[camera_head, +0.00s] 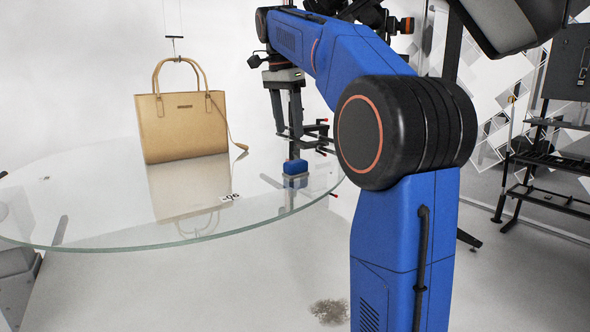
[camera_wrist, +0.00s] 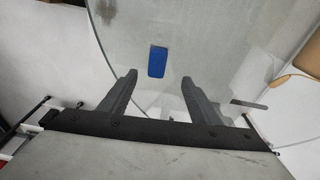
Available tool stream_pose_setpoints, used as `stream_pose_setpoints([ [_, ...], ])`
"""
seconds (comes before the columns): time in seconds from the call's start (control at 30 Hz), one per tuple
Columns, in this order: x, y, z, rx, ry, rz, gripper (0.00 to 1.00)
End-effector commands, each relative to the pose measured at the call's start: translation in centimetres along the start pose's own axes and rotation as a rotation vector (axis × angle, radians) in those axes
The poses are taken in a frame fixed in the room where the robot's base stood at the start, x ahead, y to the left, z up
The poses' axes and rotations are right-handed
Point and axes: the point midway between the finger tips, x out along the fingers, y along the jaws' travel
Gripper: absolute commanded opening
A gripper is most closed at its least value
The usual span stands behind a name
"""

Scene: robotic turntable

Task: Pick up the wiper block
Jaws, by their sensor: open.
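The wiper block (camera_head: 295,181) is a small blue block lying near the right edge of the round glass turntable (camera_head: 90,225). In the wrist view the wiper block (camera_wrist: 157,61) is a blue rectangle just beyond the fingertips, in line with the gap between them. My gripper (camera_head: 287,132) is above the block, pointing down, with a gap between them. In the wrist view my gripper (camera_wrist: 158,82) has its two dark fingers spread wide with nothing between them.
A tan handbag (camera_head: 185,126) stands on the glass to the left of the block, with a thin hanging rod above it. A small black-and-white tag (camera_head: 230,197) lies near the glass's front edge. A dark rack (camera_head: 550,180) stands at the right.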

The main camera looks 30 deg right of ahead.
Motion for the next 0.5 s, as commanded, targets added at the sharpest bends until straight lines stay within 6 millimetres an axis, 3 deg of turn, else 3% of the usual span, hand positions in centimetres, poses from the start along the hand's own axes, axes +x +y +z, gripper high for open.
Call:
stream_pose_setpoints([
  [0.3, 5.2, 0.1, 0.0, -0.001, -0.001, 0.001, 0.57],
  [0.5, 6.4, 0.1, 0.0, -0.001, 0.000, 0.000, 0.57],
])
